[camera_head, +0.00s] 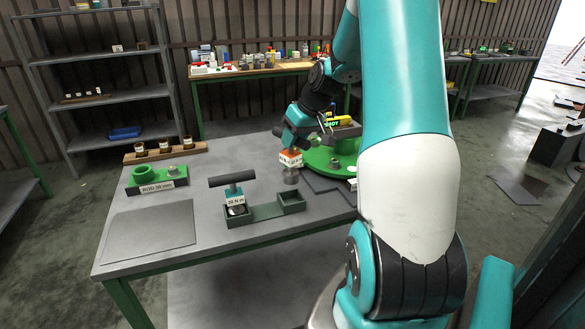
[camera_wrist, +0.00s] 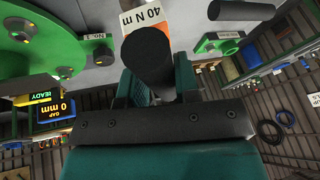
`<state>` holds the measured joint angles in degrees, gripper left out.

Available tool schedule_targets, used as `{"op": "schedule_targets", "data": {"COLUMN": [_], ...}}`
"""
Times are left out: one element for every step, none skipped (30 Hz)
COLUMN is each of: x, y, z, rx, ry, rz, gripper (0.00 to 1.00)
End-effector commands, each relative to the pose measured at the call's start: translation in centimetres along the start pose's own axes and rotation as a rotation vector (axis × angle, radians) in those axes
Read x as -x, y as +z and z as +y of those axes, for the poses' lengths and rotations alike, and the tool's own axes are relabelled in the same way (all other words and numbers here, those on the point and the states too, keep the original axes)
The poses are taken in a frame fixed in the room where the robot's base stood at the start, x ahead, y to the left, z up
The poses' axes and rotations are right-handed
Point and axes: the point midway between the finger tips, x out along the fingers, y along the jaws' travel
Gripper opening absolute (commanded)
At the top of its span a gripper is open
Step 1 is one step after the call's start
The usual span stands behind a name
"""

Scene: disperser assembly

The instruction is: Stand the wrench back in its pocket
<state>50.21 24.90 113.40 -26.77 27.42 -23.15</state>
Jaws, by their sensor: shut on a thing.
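My gripper (camera_head: 291,138) is shut on the wrench with an orange body (camera_head: 290,158) and a grey lower end. In the wrist view its dark handle (camera_wrist: 148,58) lies between my gripper's teal fingers (camera_wrist: 158,78), with a 40 N m label beyond. The wrench looks about upright behind the dark green holder (camera_head: 262,211); whether its lower end touches the table, I cannot tell. The holder's right pocket (camera_head: 291,199) looks empty. A second wrench (camera_head: 235,194), labelled 20 N m, with a dark crossbar handle, stands in the left pocket.
A green round plate (camera_head: 325,157) with a READY display (camera_head: 333,124) stands right of my gripper. A green block labelled ROD 30 mm (camera_head: 157,181) and a wooden rack with several jars (camera_head: 166,151) are at left. A flat grey mat (camera_head: 150,229) covers the front left.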

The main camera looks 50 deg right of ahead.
Motion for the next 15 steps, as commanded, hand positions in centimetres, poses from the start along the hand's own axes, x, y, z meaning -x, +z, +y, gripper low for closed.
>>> {"op": "schedule_targets", "data": {"x": [-1.1, -1.7, -2.4, -2.8, -3.2, -3.6, -3.9, -4.1, -4.3, -4.5, -4.7, -5.1, -5.6, -6.0, -6.5], "y": [0.4, 0.7, 1.0, 1.2, 1.3, 1.4, 1.6, 1.6, 1.7, 1.8, 1.9, 2.1, 2.4, 2.5, 2.8], "z": [0.2, 0.3, 0.4, 0.5, 0.6, 0.7, 0.7, 0.8, 0.8, 0.9, 0.9, 1.0, 1.0, 1.1, 1.2], "rx": [-0.001, -0.001, 0.000, 0.001, 0.002, 0.002, 0.002, 0.002, 0.003, 0.003, 0.003, 0.003, 0.002, 0.002, 0.001], "ry": [-0.003, -0.002, -0.002, -0.002, -0.002, -0.001, -0.001, -0.001, -0.001, 0.000, 0.000, -0.001, -0.002, -0.002, -0.002], "rz": [-0.003, -0.002, -0.002, -0.001, -0.001, 0.001, 0.001, 0.001, 0.002, 0.002, 0.002, -0.001, -0.001, -0.001, -0.002], "gripper": [0.00, 0.00, 0.00, 0.00, 0.00, 0.00, 0.00, 0.00, 0.00, 0.00, 0.00, 0.00, 0.00, 0.00, 0.00]}}
